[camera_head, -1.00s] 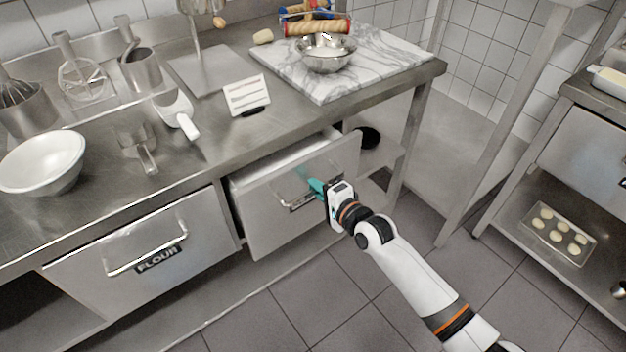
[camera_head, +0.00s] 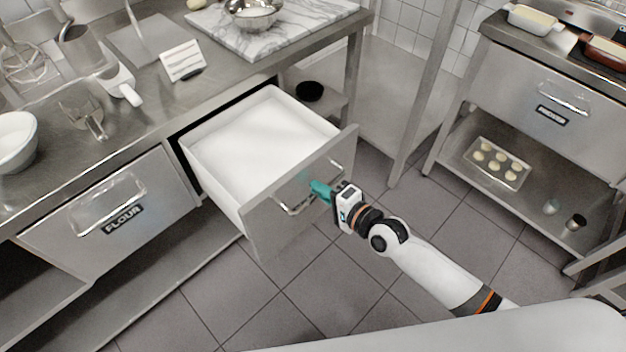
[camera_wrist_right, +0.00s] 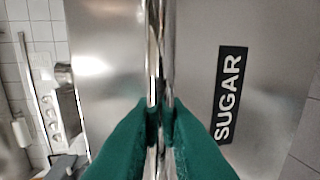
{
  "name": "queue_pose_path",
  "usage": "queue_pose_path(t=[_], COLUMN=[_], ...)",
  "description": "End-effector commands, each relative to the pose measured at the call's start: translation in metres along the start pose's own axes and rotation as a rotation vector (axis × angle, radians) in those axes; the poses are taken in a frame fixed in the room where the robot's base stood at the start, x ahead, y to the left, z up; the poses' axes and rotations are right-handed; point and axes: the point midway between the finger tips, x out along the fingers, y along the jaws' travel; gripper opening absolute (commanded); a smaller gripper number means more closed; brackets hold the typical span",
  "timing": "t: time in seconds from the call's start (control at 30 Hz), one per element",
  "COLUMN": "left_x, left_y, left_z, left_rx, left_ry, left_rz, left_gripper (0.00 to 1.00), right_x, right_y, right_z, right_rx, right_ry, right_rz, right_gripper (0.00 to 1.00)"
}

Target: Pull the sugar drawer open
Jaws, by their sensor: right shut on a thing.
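The sugar drawer (camera_head: 262,222) stands pulled well out from under the steel counter in the head view, with white contents or a white lining visible inside. Its metal handle (camera_head: 290,210) runs across the front panel. My right gripper (camera_head: 318,190) is shut on the handle near its right end. In the right wrist view my teal fingertips (camera_wrist_right: 160,112) close around the upright-looking handle bar (camera_wrist_right: 153,60), beside the black SUGAR label (camera_wrist_right: 229,95). My left gripper is not in view.
The closed flour drawer (camera_head: 105,215) is left of the open drawer. The counter above holds a marble slab (camera_head: 290,32), a metal bowl (camera_head: 254,12), a card (camera_head: 182,60) and a scoop (camera_head: 90,115). Tiled floor (camera_head: 330,285) in front is clear. Another steel unit (camera_head: 520,90) stands at right.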

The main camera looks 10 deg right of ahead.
Motion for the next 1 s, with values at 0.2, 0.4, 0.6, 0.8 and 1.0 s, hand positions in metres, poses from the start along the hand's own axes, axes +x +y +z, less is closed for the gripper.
queue_pose_path(t=[0.2, 0.4, 0.6, 0.8, 1.0], left_x=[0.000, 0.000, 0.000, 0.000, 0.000], left_y=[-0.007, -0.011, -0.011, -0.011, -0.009], left_z=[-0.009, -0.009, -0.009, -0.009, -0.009], left_rx=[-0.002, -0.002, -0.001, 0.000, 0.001], left_ry=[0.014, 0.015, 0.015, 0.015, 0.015], left_rz=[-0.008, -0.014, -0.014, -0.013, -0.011], left_gripper=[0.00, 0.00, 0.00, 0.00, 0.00], right_x=[-0.001, -0.001, -0.001, -0.004, -0.033], right_y=[-0.001, -0.001, 0.000, -0.001, -0.002], right_z=[0.000, 0.000, 0.000, 0.000, 0.000], right_rx=[0.000, 0.000, 0.000, 0.000, -0.001], right_ry=[0.000, 0.000, 0.000, 0.000, 0.000], right_rz=[0.000, 0.000, 0.001, 0.000, -0.003], right_gripper=[0.00, 0.22, 0.33, 0.33, 0.33])
